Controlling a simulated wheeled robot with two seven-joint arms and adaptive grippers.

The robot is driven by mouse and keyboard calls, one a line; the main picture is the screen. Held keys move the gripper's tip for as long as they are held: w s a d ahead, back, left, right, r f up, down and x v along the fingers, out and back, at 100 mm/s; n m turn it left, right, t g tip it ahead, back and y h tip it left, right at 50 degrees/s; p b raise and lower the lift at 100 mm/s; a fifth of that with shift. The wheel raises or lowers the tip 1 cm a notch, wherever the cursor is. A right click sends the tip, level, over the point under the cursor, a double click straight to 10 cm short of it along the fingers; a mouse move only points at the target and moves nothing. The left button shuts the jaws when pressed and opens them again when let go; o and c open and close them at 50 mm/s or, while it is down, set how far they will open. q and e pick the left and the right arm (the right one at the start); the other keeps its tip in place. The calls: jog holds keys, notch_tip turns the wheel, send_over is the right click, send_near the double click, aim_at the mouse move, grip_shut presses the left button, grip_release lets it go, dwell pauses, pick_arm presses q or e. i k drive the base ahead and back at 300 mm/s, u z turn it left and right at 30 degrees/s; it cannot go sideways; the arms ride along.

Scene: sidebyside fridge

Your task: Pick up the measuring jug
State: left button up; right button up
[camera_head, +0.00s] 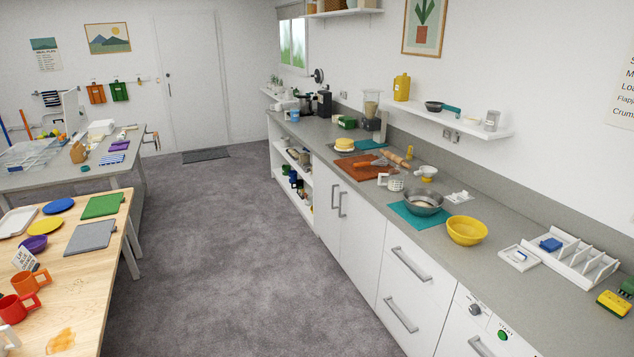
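A small whitish jug with a handle on its left side (396,184), which looks like the measuring jug, stands upright on the grey counter at the right. It is just beyond the grey mixing bowl (424,202) and close to the near edge of the brown board (361,167). It is small in the picture and its markings cannot be read. Neither of my grippers shows in the head view.
A yellow bowl (467,231), a teal mat (404,217), a small white footed dish (427,172) and a rolling pin (396,159) are around the jug. A wall shelf (452,122) hangs above. The grey carpet (215,250) between counter and tables is clear.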

aim_at(396, 177)
jog(key=u, duration=0.35)
jog(key=i, duration=3.75)
jog(key=z, duration=0.25)
